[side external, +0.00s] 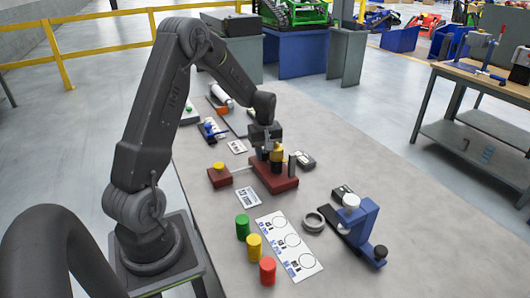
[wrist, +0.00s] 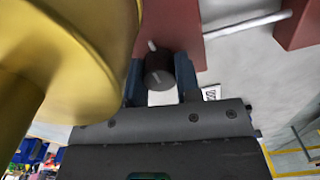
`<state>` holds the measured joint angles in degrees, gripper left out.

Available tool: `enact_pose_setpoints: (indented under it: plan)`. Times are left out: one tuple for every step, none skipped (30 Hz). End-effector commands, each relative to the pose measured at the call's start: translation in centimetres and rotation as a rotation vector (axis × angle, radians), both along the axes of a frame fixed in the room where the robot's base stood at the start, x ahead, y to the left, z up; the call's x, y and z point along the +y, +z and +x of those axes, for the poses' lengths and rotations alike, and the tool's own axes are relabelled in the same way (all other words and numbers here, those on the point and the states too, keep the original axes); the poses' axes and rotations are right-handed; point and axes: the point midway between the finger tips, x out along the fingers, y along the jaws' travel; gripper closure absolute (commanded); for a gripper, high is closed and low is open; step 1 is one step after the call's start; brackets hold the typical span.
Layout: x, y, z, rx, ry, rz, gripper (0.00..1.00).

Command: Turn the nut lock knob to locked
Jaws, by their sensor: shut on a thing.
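The dark round knob (wrist: 160,72) with a short white line on it sits at the red fixture (wrist: 176,25) in the wrist view. A white mark shows on the red surface just beyond it. My gripper (wrist: 159,82) has one finger on each side of the knob and is shut on it. In the side view my gripper (side external: 264,150) is low over the red fixture (side external: 275,181), and the knob is hidden there. A gold-yellow round part (side external: 277,154) stands on the fixture beside the gripper. It fills the left of the wrist view (wrist: 75,45).
A dark post (side external: 292,166) stands on the fixture's right. A rod joins the fixture to a small red block with a yellow top (side external: 219,174). Green (side external: 242,227), yellow and red cylinders, a grey ring (side external: 313,222) and a blue stand (side external: 362,225) are nearer the camera.

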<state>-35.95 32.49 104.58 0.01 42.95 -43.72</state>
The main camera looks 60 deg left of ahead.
Motion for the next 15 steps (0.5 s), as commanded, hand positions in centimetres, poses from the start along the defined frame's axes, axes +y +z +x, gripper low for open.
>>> enact_pose_setpoints:
  plan:
    - [-0.01,0.05,0.02,-0.001,0.003,0.0,0.67]
    - [0.0,0.05,0.02,-0.001,0.002,0.0,0.64]
    - [0.0,0.05,0.02,-0.001,0.002,0.0,0.6]
    - [0.0,0.04,0.02,-0.001,0.002,0.0,0.57]
    - [0.0,0.04,0.02,-0.001,0.001,0.0,0.54]
    - [0.0,0.03,0.02,-0.001,0.001,0.0,0.51]
    - [0.0,0.03,0.02,-0.001,0.001,0.0,0.48]
    - [0.0,0.03,0.02,-0.001,0.001,0.0,0.45]
    - [0.0,0.02,0.01,-0.001,0.001,0.0,0.43]
    - [0.0,0.02,0.01,-0.001,0.0,0.0,0.43]
    - [0.0,0.02,0.01,-0.001,0.0,0.0,0.43]
    - [0.0,0.01,0.01,-0.001,0.0,0.0,0.43]
    - [0.0,0.01,0.01,0.0,0.0,0.0,0.43]
    - [0.0,0.01,0.01,0.0,0.0,0.0,0.43]
    - [0.01,0.04,0.01,-0.001,0.0,0.0,0.43]
